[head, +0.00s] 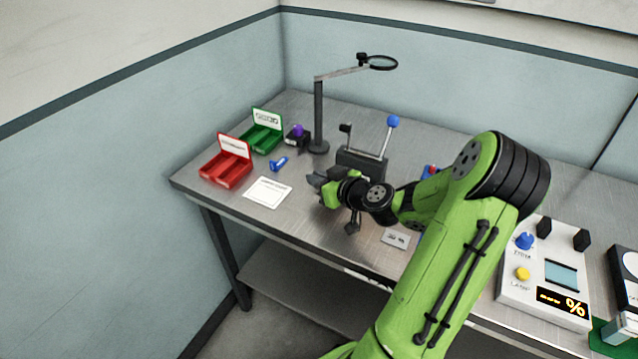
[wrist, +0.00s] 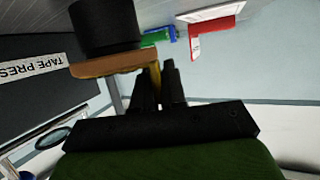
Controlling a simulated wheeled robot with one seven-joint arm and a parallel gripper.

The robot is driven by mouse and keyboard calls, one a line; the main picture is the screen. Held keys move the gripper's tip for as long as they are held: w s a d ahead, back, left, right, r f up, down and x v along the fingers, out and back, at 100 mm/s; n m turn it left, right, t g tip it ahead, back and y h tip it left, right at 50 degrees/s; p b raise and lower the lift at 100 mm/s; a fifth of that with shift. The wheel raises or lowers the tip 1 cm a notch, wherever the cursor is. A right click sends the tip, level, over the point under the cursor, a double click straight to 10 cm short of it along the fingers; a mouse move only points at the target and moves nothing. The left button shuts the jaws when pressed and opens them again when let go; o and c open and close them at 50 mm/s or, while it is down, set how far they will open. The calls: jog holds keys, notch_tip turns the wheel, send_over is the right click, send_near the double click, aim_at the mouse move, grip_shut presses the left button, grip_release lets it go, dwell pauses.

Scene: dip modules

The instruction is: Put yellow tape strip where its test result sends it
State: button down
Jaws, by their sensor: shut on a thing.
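My gripper (head: 316,182) is low over the bench, in front of the dark press (head: 360,165) with its blue-knobbed lever. In the wrist view its two dark fingers (wrist: 164,82) are close together, shut on a thin yellow piece that looks like the yellow tape strip (wrist: 154,72). Most of the strip is hidden by the fingers. The strip's end is next to the brown pad under the press's black cylinder (wrist: 105,25); I cannot tell whether they touch. A red tray (head: 226,168) and a green tray (head: 262,138), each with a label board, stand at the left.
A white card (head: 268,193) and a small blue item (head: 279,163) lie near the trays. A magnifier stand (head: 318,115) rises behind, beside a purple-knobbed device (head: 298,136). A white tester (head: 545,275) with an orange % display is at the right. My arm covers mid-bench.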

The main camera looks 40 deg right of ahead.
jog(key=shift+r, duration=0.15)
jog(key=shift+f, duration=0.25)
jog(key=c, duration=1.2)
grip_release()
jog(key=shift+r, duration=0.1)
